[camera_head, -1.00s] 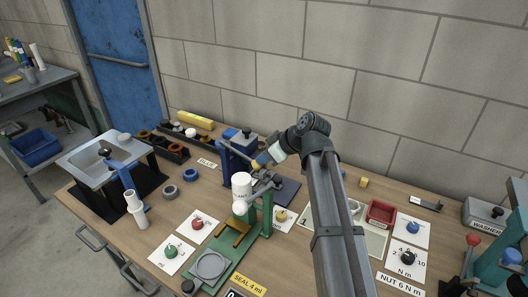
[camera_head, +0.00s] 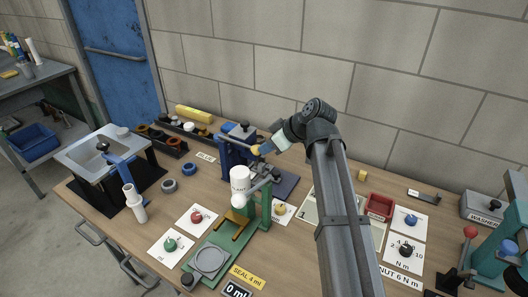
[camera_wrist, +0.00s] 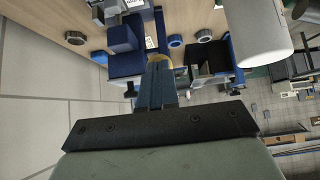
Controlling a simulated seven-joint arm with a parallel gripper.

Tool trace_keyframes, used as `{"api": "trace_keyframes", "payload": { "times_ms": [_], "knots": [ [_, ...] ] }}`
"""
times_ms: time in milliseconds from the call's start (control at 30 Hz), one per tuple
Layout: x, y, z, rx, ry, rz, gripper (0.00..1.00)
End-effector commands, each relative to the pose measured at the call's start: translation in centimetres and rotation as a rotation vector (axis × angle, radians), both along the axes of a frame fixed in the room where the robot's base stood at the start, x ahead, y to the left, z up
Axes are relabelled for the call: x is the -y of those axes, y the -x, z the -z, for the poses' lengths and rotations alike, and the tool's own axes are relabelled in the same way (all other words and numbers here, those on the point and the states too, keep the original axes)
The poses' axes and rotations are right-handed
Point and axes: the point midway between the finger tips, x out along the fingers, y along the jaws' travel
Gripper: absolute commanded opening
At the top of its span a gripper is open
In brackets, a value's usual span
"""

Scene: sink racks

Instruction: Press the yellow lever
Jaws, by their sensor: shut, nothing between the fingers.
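A yellow tip (camera_head: 256,150), which looks like the lever's end, shows beside the blue press (camera_head: 232,152) at the back middle of the bench. My gripper (camera_head: 264,149) is shut and empty, its blue fingertips right at this yellow part. In the wrist view the closed fingers (camera_wrist: 156,68) point at the yellow part (camera_wrist: 161,58), which is mostly hidden behind them. I cannot tell whether they touch. The rest of the lever is not clear.
A white bottle (camera_head: 240,181) sits in the green stand (camera_head: 264,206) just in front of the press. A red tray (camera_head: 379,207) lies to the right; a sink unit (camera_head: 100,150) stands left.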

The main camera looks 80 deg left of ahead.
Motion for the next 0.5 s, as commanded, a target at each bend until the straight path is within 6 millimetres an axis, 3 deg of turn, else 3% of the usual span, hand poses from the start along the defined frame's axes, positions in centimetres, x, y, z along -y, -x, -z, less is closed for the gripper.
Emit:
{"api": "trace_keyframes", "payload": {
  "times_ms": [200, 500],
  "knots": [
    [2.3, -2.2, -3.3, -0.001, -0.005, 0.003, 0.0],
    [4.8, -4.6, -6.5, -0.001, -0.004, 0.002, 0.0]
  ]
}}
